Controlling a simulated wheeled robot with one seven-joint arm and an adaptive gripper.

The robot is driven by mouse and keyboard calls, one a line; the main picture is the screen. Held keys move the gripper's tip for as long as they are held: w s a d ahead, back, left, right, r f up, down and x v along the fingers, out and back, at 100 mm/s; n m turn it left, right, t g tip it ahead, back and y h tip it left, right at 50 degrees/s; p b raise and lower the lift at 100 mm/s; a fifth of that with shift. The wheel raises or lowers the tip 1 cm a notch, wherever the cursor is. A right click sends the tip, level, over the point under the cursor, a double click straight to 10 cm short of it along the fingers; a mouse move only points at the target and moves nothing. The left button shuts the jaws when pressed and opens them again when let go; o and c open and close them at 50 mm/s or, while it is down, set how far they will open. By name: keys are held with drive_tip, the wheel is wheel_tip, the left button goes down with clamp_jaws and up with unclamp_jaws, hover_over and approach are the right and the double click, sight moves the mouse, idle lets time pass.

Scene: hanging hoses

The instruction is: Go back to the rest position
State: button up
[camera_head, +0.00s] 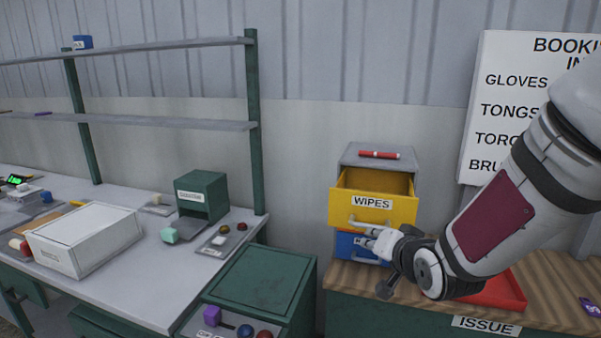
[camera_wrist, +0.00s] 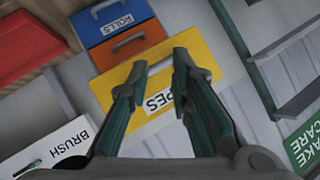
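My gripper (camera_wrist: 161,62) is open, its two dark green fingers apart with nothing seen held between them. In the head view my gripper (camera_head: 368,241) is in front of the drawer unit, close to the lower part of the yellow WIPES drawer (camera_head: 394,210). That drawer is pulled open. It also shows in the wrist view (camera_wrist: 118,84) behind the fingers, which hide part of its label and handle. Whether the fingers touch the handle cannot be told. My arm reaches in from the right.
A blue drawer (camera_head: 346,246) is below the yellow one, and a red marker (camera_head: 379,155) lies on top of the unit. A red tray (camera_head: 504,291) sits on the wooden counter (camera_head: 560,272). The sign board (camera_head: 500,126) is behind my arm. A workbench (camera_head: 130,290) stands left.

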drive_tip(key=s+d+r+n+g, duration=0.1)
drive_tip(key=s+r+n+g, duration=0.1)
drive_tip(key=s, duration=1.2)
drive_tip(key=s+d+r+n+g+h, duration=0.1)
drive_tip(key=s+r+n+g, duration=0.2)
drive_tip(key=s, duration=1.1)
wheel_tip(320, 180, up, 4)
drive_tip(key=shift+s+d+f+g+h, duration=0.15)
drive_tip(key=shift+s+d+g+h, duration=0.2)
drive_tip(key=shift+g, duration=0.85)
drive_tip(key=shift+w, duration=0.1)
